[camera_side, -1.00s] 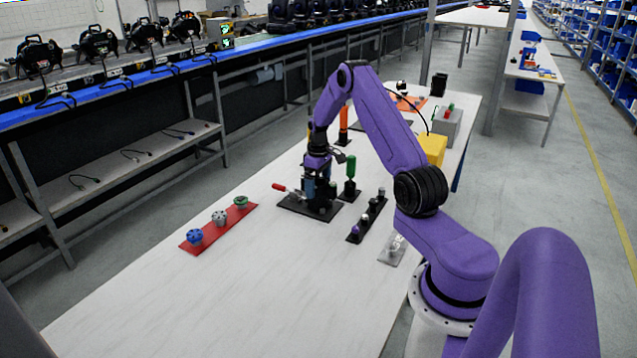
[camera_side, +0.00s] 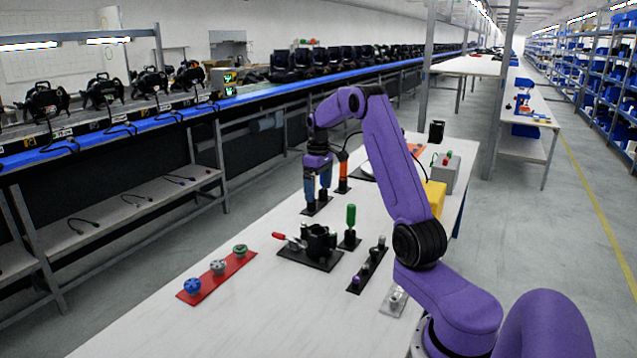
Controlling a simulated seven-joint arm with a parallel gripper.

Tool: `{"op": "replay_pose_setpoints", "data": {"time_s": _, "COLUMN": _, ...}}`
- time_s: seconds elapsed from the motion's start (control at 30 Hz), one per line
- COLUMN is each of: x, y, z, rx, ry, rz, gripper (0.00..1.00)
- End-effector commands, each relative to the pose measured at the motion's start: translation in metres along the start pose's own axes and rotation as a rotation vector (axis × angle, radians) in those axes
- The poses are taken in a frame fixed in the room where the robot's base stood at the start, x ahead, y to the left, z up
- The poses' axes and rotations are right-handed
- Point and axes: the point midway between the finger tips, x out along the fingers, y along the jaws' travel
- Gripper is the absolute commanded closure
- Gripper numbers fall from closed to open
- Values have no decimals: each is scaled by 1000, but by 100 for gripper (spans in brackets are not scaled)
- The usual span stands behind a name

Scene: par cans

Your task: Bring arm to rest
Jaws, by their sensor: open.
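My purple arm reaches over the white table from the right. My gripper (camera_side: 317,194) points down with its two fingers apart and nothing visible between them. It hangs above and behind the black clamp fixture (camera_side: 318,242), clear of it. The fixture sits on a black plate and has a red-handled lever (camera_side: 283,238) at its left.
A red strip (camera_side: 218,277) with blue, grey and green knobs lies at the left. A green-handled tool (camera_side: 351,222) stands beside the fixture. A black strip with small pegs (camera_side: 367,268), an orange tool (camera_side: 343,168) and a yellow box (camera_side: 434,196) are near my arm. The front table is clear.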

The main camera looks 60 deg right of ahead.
Motion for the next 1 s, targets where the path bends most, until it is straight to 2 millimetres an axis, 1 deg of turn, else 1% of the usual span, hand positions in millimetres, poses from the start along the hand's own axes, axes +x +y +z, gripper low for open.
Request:
{"op": "replay_pose_setpoints", "data": {"time_s": 0.1, "x": -11, "y": 0, "z": 0, "rx": 0, "ry": 1, "rz": 1, "gripper": 0}}
{"op": "replay_pose_setpoints", "data": {"time_s": 0.2, "x": -15, "y": 0, "z": 0, "rx": 0, "ry": 0, "rz": 0, "gripper": 0}}
{"op": "replay_pose_setpoints", "data": {"time_s": 0.57, "x": -16, "y": 0, "z": 0, "rx": -1, "ry": 0, "rz": 0, "gripper": 0}}
{"op": "replay_pose_setpoints", "data": {"time_s": 0.67, "x": -17, "y": -8, "z": -3, "rx": -14, "ry": 0, "rz": 0, "gripper": 0}}
{"op": "replay_pose_setpoints", "data": {"time_s": 0.77, "x": -21, "y": -32, "z": -11, "rx": -51, "ry": 1, "rz": 1, "gripper": 0}}
{"op": "replay_pose_setpoints", "data": {"time_s": 0.87, "x": -28, "y": -73, "z": -20, "rx": -113, "ry": 3, "rz": 1, "gripper": 0}}
{"op": "replay_pose_setpoints", "data": {"time_s": 0.9, "x": -31, "y": -91, "z": -22, "rx": -141, "ry": 4, "rz": 2, "gripper": 0}}
{"op": "replay_pose_setpoints", "data": {"time_s": 0.97, "x": -35, "y": -120, "z": -24, "rx": -183, "ry": 6, "rz": 2, "gripper": 0}}
{"op": "replay_pose_setpoints", "data": {"time_s": 1.0, "x": -37, "y": -138, "z": -23, "rx": -211, "ry": 6, "rz": 2, "gripper": 0}}
